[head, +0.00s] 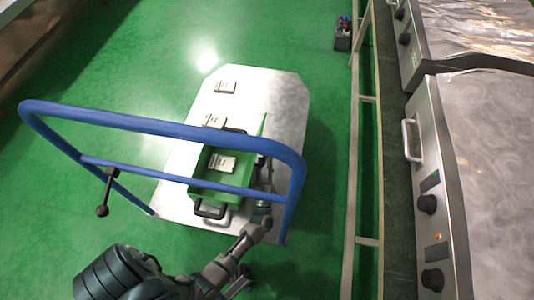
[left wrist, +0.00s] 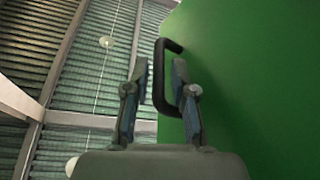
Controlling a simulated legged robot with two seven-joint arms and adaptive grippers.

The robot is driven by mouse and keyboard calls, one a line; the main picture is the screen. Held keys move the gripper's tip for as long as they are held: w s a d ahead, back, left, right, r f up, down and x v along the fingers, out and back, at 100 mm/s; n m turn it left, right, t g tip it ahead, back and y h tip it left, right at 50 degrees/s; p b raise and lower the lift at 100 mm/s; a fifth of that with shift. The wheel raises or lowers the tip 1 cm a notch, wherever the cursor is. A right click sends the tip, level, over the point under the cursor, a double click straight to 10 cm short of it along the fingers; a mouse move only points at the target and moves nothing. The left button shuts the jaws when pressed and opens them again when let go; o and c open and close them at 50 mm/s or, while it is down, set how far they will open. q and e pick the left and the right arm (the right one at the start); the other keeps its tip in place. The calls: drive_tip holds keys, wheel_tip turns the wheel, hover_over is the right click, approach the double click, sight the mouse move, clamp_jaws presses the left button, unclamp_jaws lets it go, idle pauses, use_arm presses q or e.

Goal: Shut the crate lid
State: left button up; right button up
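A green crate (head: 203,188) stands on a cart, seen through the cart's blue handle frame. Its top is open, and a white labelled box (head: 222,163) shows inside. A thin green panel (head: 263,124), seemingly the raised lid almost edge-on, rises along the crate's right side. My left gripper (head: 262,168) is beside that side, partly hidden by the blue rail. In the left wrist view, my left gripper (left wrist: 157,75) is open, fingers apart. A black handle (left wrist: 160,75) on the green panel (left wrist: 245,80) shows between the fingers; I cannot tell whether they touch it. My right gripper is out of view.
The cart's grey platform (head: 285,100) holds more white labelled boxes (head: 225,87). The blue handle frame (head: 150,125) crosses above the crate. A pale rail (head: 352,170) and metal machines (head: 480,170) stand to the right. Green floor lies open at left.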

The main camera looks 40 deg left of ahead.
sight(265, 158)
use_arm(q)
drive_tip(key=shift+x, duration=1.15)
drive_tip(key=shift+w+a+r, duration=0.25)
drive_tip(key=shift+w+r, duration=0.05)
drive_tip(key=shift+w, duration=0.1)
drive_tip(key=shift+a, duration=0.25)
drive_tip(key=shift+d, duration=0.1)
clamp_jaws()
drive_tip(key=shift+d, duration=0.1)
